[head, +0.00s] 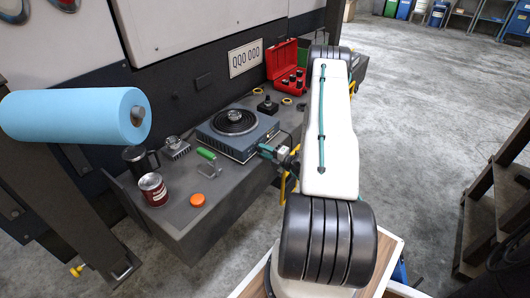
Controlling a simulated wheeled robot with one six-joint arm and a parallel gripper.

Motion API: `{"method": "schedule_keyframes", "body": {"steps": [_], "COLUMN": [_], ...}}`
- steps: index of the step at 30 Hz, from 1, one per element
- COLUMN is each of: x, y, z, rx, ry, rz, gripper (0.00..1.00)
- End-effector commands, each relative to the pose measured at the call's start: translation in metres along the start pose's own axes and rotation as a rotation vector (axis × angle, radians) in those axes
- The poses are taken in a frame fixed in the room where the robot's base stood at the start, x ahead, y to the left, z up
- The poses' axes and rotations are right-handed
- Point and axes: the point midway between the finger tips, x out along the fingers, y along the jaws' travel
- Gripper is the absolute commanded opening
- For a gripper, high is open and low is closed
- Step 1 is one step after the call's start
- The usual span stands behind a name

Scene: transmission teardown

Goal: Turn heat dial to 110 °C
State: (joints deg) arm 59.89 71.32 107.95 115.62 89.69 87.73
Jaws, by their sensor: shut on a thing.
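The blue-grey heater (237,136) sits on the dark bench, with a round dark metal ring part on its top plate (234,121). My gripper (264,150) reaches in from the right and is at the heater's right front side. It is shut on what appears to be the heat dial there. The fingers hide the dial, so its pointer and any temperature marks cannot be read.
On the bench (180,221) are a green-handled tool (206,154), an orange cap (198,200), a red-and-white can (153,189), a black mug (140,160) and an open red case (286,67). A blue roll (70,115) hangs at the left. Stairs stand at the right.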

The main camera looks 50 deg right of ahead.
Motion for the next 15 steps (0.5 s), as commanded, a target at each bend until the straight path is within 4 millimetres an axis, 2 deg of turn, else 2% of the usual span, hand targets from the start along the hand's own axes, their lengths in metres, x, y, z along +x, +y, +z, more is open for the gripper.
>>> {"method": "schedule_keyframes", "body": {"steps": [15], "x": [-0.0005], "y": [-0.001], "z": [-0.0006], "rx": [0.054], "ry": [0.0], "rz": [-0.002], "gripper": [0.07]}}
